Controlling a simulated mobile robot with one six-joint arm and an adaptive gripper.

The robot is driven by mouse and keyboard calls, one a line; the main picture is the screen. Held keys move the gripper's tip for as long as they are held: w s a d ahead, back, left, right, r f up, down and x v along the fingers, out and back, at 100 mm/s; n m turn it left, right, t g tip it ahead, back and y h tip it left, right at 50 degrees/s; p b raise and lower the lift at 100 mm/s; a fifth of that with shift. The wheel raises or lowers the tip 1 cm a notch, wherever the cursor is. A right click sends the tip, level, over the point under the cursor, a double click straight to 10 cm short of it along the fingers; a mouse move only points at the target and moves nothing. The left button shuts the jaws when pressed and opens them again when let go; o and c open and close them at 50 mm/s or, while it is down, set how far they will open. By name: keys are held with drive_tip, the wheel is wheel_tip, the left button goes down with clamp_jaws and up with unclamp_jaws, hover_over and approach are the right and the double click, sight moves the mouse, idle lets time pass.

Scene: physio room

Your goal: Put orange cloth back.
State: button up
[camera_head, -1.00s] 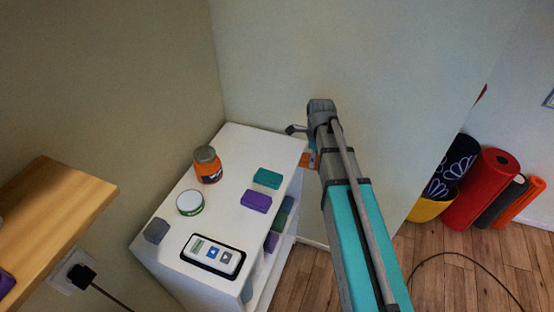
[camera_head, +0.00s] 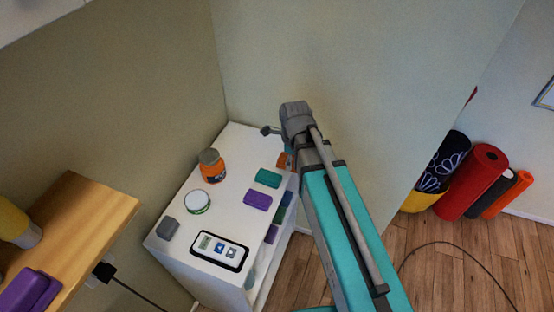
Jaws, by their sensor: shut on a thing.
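A small orange piece, which looks like the orange cloth (camera_head: 282,160), shows beside my arm at the far right corner of the white cabinet (camera_head: 233,140). Most of it is hidden behind my arm. My gripper (camera_head: 288,150) is shut on it; the fingers are largely hidden by my wrist. I cannot tell whether the cloth touches the cabinet top. A teal folded cloth (camera_head: 267,178) and a purple one (camera_head: 257,200) lie on the top, in front of the orange piece.
An orange jar (camera_head: 211,167), a round tin (camera_head: 197,202), a grey block (camera_head: 167,229) and a white device (camera_head: 219,250) stand on the cabinet. A wooden shelf (camera_head: 95,225) is at left. Walls close in behind. Rolled mats (camera_head: 473,180) stand at right.

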drive_tip(key=shift+w+f, duration=0.1)
drive_tip(key=w+a+f+b, duration=0.1)
drive_tip(key=w+f+b, duration=0.1)
drive_tip(key=w, duration=0.1)
drive_tip(key=w+a+f+b, duration=0.1)
drive_tip(key=w+f+b, duration=0.2)
drive_tip(key=w, duration=0.1)
drive_tip(key=w+a+f+b, duration=0.1)
drive_tip(key=w+f+b, duration=0.1)
drive_tip(key=w+b, duration=0.1)
drive_tip(key=shift+w+a+f, duration=0.2)
drive_tip(key=shift+w+f, duration=0.2)
drive_tip(key=shift+w, duration=0.35)
drive_tip(key=shift+w+a+f+b, duration=0.2)
drive_tip(key=shift+w+f+b, duration=0.35)
drive_tip(key=shift+w+a+f+b, duration=0.1)
drive_tip(key=shift+w+f+b, duration=0.35)
drive_tip(key=shift+f+b, duration=1.55)
drive_tip(key=shift+f, duration=0.05)
drive_tip(key=shift+s+f, duration=0.1)
drive_tip(key=shift+f, duration=0.05)
